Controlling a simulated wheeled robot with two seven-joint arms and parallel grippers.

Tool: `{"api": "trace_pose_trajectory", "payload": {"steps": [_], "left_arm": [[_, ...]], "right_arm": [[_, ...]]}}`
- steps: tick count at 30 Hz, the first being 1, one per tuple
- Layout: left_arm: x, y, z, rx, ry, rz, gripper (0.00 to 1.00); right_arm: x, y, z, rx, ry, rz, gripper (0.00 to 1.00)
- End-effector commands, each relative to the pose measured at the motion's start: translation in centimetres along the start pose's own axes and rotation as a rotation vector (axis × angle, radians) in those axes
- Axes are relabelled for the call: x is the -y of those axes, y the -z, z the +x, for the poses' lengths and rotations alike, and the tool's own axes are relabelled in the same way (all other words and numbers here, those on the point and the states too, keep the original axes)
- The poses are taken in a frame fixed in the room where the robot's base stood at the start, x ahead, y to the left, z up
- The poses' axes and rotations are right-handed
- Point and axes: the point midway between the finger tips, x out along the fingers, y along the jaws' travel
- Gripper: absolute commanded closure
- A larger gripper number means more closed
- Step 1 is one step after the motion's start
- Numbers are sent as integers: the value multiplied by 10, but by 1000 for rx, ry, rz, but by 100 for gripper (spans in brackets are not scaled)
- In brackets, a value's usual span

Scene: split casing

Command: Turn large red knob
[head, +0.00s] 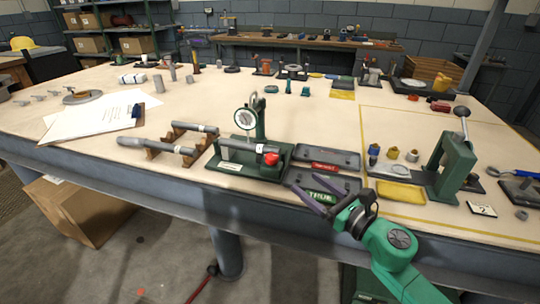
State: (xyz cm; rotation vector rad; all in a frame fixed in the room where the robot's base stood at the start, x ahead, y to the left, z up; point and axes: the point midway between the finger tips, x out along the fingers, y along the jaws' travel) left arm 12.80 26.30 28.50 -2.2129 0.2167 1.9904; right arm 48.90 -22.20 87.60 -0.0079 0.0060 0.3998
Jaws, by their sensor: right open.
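A red knob (271,159) sits at the right end of a grey cylinder on a green fixture (262,176) near the table's front edge. A round dial gauge (245,119) stands on the same fixture, above the cylinder. My right gripper (306,195) comes in from the lower right. Its two dark fingers are spread and empty, over the front edge of a dark tray. It is right of and nearer than the red knob, apart from it. My left gripper is not in view.
Grey cylinders on brown cradles (165,147) lie left of the fixture. Dark trays (345,160) lie to its right, then a yellow pad (400,192) and a green lever press (452,165). A clipboard (95,118) lies at left. The table middle behind the gauge is mostly clear.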

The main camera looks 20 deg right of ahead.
Motion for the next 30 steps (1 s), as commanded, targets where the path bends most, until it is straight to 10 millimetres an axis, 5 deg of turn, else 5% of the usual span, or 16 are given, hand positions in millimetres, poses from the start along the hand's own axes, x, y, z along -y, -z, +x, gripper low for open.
{"api": "trace_pose_trajectory", "payload": {"steps": [8,18,29,30], "left_arm": [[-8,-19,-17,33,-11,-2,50],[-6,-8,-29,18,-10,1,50],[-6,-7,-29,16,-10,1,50],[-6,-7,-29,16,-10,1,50]], "right_arm": [[2,-6,53,3,3,0,24],[2,-2,124,1,6,8,24],[1,0,137,-1,4,6,24],[1,0,137,-1,4,6,36]]}}
